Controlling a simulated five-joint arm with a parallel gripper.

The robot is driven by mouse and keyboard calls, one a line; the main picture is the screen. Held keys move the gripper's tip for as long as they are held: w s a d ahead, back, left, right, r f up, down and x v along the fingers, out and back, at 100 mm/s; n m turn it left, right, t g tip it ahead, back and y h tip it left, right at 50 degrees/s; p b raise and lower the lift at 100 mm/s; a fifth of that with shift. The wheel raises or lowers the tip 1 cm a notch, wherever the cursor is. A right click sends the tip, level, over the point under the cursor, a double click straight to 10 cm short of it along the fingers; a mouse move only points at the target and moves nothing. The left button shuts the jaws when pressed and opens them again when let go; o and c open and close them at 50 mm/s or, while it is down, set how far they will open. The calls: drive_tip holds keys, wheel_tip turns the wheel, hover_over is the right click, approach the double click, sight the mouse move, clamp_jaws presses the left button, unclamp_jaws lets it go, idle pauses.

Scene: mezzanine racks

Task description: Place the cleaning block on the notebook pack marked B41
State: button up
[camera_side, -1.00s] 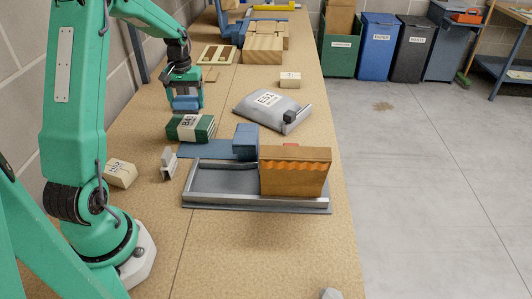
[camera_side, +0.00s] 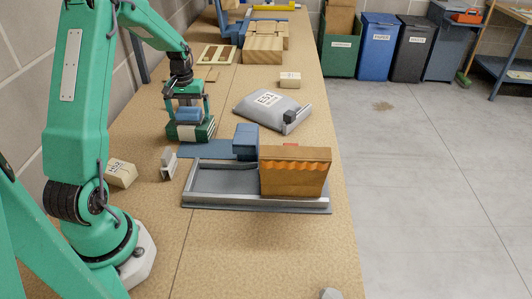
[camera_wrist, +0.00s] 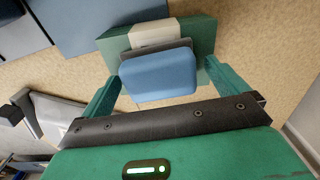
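The cleaning block (camera_side: 188,114), blue with a dark grey layer, sits on top of the green notebook pack (camera_side: 190,132). In the wrist view the block (camera_wrist: 158,76) lies over the pack (camera_wrist: 197,36), whose pale label band (camera_wrist: 154,36) partly shows beyond it. The label's marking is hidden now. My gripper (camera_side: 188,117) is over the pack, with its green fingers on either side of the block. In the wrist view my gripper (camera_wrist: 161,72) looks open, with a gap beside the block at the right finger.
A blue-grey mat (camera_side: 215,149) and blue block (camera_side: 246,140) lie right of the pack. A metal-railed tray (camera_side: 225,180) with a brown box (camera_side: 295,170) is nearer. A grey E51 bag (camera_side: 268,108) lies right. A small H52 box (camera_side: 121,173) is near my base.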

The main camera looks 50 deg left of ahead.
sight(189, 110)
drive_tip(key=shift+r, duration=0.15)
wheel_tip(189, 110, up, 12)
idle(0.8)
idle(0.5)
drive_tip(key=s+d+r+m+t, duration=0.15)
drive_tip(key=d+r, duration=0.25)
drive_tip(key=d, duration=0.4)
drive_tip(key=s+d+r+m+t, duration=0.1)
drive_tip(key=s+d+r+m, duration=0.2)
drive_tip(key=d, duration=0.6)
drive_tip(key=s+d+m+t, duration=0.3)
drive_tip(key=s+d+m, duration=0.1)
drive_tip(key=s+d, duration=0.7)
drive_tip(key=shift+d+f, duration=0.25)
drive_tip(key=shift+d, duration=0.4)
